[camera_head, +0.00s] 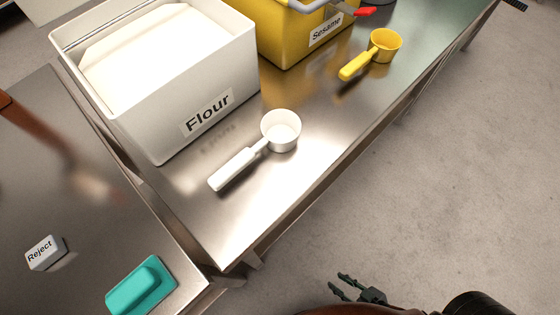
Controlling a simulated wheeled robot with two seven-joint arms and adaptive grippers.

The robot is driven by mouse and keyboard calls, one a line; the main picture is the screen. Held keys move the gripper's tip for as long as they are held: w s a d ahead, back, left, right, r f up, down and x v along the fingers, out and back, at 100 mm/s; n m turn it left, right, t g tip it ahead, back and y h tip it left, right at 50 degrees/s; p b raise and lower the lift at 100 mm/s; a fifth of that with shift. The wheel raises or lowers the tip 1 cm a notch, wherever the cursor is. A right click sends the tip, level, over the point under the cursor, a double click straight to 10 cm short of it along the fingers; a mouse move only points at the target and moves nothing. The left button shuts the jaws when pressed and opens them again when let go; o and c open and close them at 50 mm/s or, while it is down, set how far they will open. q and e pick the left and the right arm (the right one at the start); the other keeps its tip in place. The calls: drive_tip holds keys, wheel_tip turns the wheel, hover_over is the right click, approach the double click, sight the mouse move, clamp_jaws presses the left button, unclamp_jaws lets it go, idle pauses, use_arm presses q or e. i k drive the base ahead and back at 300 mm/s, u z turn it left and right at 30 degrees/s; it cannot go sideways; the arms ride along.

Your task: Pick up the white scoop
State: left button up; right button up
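The white scoop (281,131) lies on the steel table in front of the flour bin. Its round cup faces up and its handle (232,169) points toward the lower left. My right gripper (340,286) is at the bottom of the view, over the floor beyond the table's front edge. Its fingers are apart with nothing between them, and it is well clear of the scoop. My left gripper is not in view.
The white Flour bin (205,118) stands behind the scoop. A yellow Sesame bin (283,52) and a yellow scoop (384,46) are farther right. A teal block (142,287) and a Reject block (46,253) sit on the left table. The steel table (330,120) is bare right of the white scoop.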

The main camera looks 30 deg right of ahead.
sight(281, 128)
drive_tip(key=k, duration=0.25)
drive_tip(key=u, duration=1.2)
drive_tip(key=i, duration=0.25)
drive_tip(key=z, duration=3.55)
drive_tip(key=k, duration=1.3)
drive_tip(key=u, duration=2.1)
